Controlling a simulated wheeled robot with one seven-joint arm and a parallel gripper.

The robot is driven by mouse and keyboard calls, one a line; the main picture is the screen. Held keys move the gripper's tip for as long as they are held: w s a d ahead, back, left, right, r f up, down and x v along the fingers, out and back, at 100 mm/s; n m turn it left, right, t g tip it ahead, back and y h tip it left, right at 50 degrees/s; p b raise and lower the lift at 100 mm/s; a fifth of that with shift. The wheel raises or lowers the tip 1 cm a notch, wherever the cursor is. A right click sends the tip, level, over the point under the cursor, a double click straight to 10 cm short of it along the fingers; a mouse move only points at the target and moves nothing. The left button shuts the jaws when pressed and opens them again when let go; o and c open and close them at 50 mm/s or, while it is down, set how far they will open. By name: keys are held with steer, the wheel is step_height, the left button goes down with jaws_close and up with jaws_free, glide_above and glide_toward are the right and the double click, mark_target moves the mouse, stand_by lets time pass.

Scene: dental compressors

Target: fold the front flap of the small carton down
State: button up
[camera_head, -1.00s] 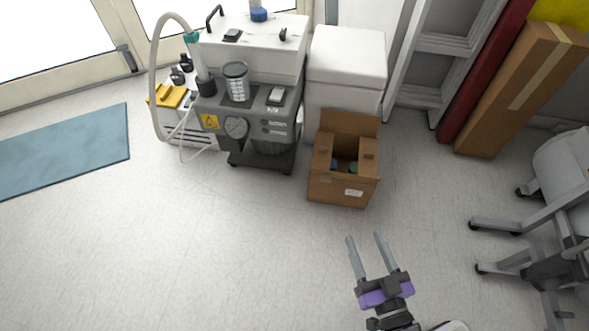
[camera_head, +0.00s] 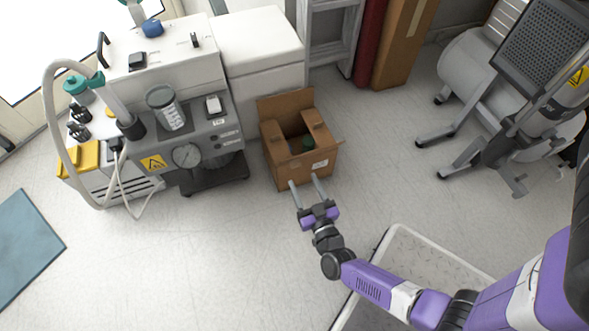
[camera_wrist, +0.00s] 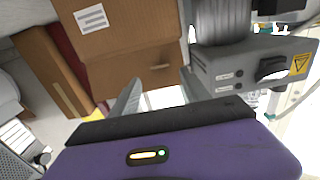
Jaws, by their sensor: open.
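The small carton (camera_head: 286,172) stands on the floor with its top open. Its back flap (camera_head: 286,103) stands up, and a green item (camera_head: 308,142) shows inside. A white label marks its front wall. I cannot make out clearly how the front flap lies. My gripper (camera_head: 304,182) is open and empty, with its two fingers pointing at the lower front of the carton; contact cannot be told. In the wrist view the carton (camera_wrist: 125,38) appears upside down, label at top, beyond the open fingers (camera_wrist: 160,80). A brown panel with a slot shows below the label there.
A grey compressor unit (camera_head: 205,135) stands close left of the carton, with a hose. A white cabinet (camera_head: 255,50) is behind it. A wheeled stand (camera_head: 465,85) is at the right. A tall brown box (camera_head: 405,40) leans at the back.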

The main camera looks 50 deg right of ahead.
mark_target(296, 164)
steer(key=b+x, duration=0.2)
steer(key=x, duration=0.4)
jaws_close()
stand_by(1.4)
